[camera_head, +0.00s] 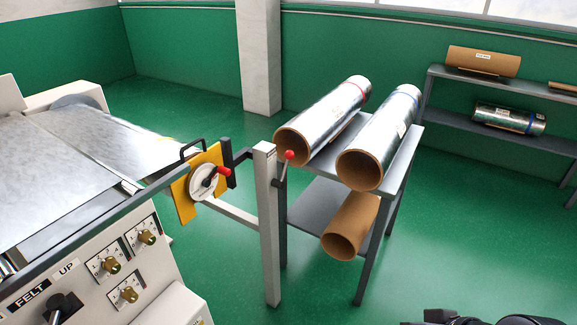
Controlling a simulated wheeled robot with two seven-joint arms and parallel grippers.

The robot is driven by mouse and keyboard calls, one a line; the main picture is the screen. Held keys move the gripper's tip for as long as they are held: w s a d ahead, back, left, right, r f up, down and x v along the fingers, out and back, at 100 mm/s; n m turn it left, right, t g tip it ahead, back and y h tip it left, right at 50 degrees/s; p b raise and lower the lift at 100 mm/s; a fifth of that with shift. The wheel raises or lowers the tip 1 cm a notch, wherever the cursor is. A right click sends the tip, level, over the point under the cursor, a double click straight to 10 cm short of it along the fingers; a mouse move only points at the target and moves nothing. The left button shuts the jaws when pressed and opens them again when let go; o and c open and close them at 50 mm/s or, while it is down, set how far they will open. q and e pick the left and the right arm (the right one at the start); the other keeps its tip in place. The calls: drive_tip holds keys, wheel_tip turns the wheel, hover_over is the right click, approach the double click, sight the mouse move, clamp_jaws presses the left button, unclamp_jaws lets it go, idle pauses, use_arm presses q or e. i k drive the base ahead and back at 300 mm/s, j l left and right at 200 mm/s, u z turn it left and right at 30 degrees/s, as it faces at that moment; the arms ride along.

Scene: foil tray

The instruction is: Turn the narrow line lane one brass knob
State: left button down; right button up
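Three brass knobs show on the pale front panel of the machine at the lower left: an upper right knob (147,238), a left knob (112,265) and a lower knob (129,294). Each sits on a white plate with small digits around it. The lane names are too small to read, so I cannot tell which knob is narrow line lane one. A dark part of my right arm or gripper (440,317) shows at the bottom right edge, far from the knobs; its fingers cannot be made out. My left gripper is not in view.
A black lever (62,305) stands by the "FELT UP" label. A yellow plate (184,203) with a white dial and red handle hangs beside a grey post (267,225). A grey rack (405,150) holds foil rolls. Green floor lies clear in front.

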sight(110, 263)
drive_tip(key=u, duration=2.05)
drive_tip(key=i+j+z, duration=0.1)
drive_tip(key=j+z, duration=0.8)
